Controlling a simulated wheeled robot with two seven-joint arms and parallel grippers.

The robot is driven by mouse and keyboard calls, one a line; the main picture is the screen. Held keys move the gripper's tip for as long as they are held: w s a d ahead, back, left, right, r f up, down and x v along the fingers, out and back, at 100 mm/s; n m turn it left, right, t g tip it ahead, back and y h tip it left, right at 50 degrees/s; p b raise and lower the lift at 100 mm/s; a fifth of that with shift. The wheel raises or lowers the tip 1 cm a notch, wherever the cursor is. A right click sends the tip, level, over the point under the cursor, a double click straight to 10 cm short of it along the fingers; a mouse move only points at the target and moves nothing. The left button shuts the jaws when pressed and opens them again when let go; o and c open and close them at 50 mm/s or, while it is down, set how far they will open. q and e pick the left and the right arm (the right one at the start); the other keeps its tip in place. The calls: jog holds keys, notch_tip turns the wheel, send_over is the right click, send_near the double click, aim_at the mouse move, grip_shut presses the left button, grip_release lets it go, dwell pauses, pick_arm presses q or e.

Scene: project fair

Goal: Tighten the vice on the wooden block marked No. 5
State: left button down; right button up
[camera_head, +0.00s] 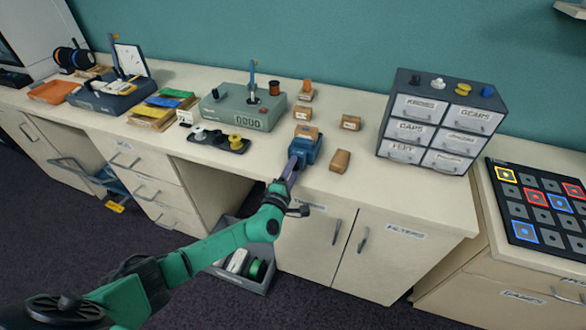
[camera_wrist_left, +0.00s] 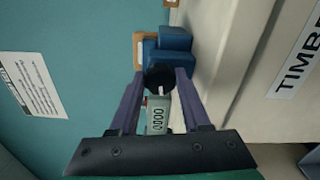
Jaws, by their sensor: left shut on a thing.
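The blue vice (camera_head: 309,152) stands near the front edge of the bench, and it also shows in the wrist view (camera_wrist_left: 172,42). A wooden block (camera_head: 307,131) sits in or against its jaws; its marking is too small to read. In the wrist view the block (camera_wrist_left: 139,50) shows as an orange-brown edge beside the blue body. My left gripper (camera_head: 292,165) is at the front of the vice. Its purple fingers are shut on the vice's round black knob (camera_wrist_left: 158,78), which has a white mark. My right gripper is out of view.
Loose wooden blocks stand behind (camera_head: 303,111), to the right (camera_head: 350,122) and front right (camera_head: 340,161) of the vice. A grey-green counter device (camera_head: 225,115) stands to the left, a labelled drawer cabinet (camera_head: 432,125) to the right. An open grey bin (camera_head: 240,285) is below.

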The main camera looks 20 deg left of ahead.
pick_arm(q)
jog(key=shift+c, duration=1.8)
grip_release()
jog(key=s, duration=1.4)
jog(key=shift+s+a, duration=0.25)
jog(key=shift+a, duration=0.2)
